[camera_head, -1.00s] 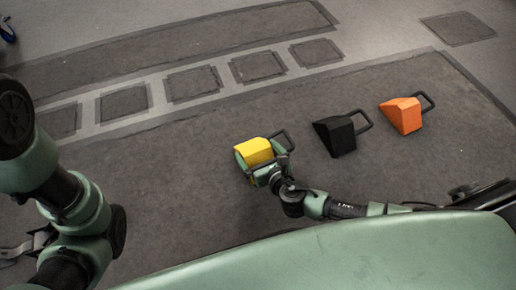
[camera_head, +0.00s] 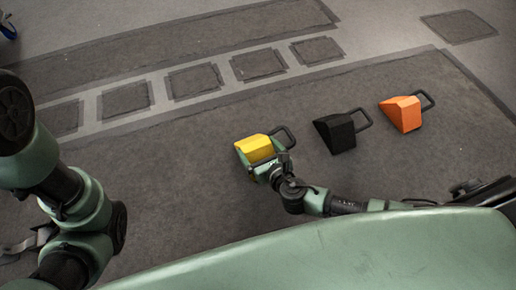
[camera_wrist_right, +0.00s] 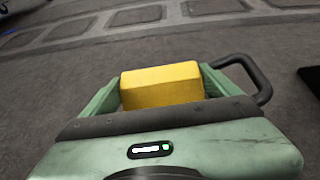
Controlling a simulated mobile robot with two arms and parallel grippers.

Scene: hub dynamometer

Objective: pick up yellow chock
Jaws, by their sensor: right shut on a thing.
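The yellow chock (camera_head: 255,149) is a wedge block with a black loop handle at its right, in the middle of the head view. My right gripper (camera_head: 257,159) is shut on it. In the right wrist view the yellow chock (camera_wrist_right: 161,84) sits between the two green fingers of the right gripper (camera_wrist_right: 160,92), its handle sticking out past the right finger. Its lower part is hidden by the gripper. I cannot tell whether it is clear of the floor. My left arm is at the left; its gripper does not show clearly.
A black chock (camera_head: 339,133) and an orange chock (camera_head: 403,114), each with a black handle, stand on the dark floor to the right. The floor left of and behind the yellow chock is free. Taped squares (camera_head: 196,81) cross the floor behind.

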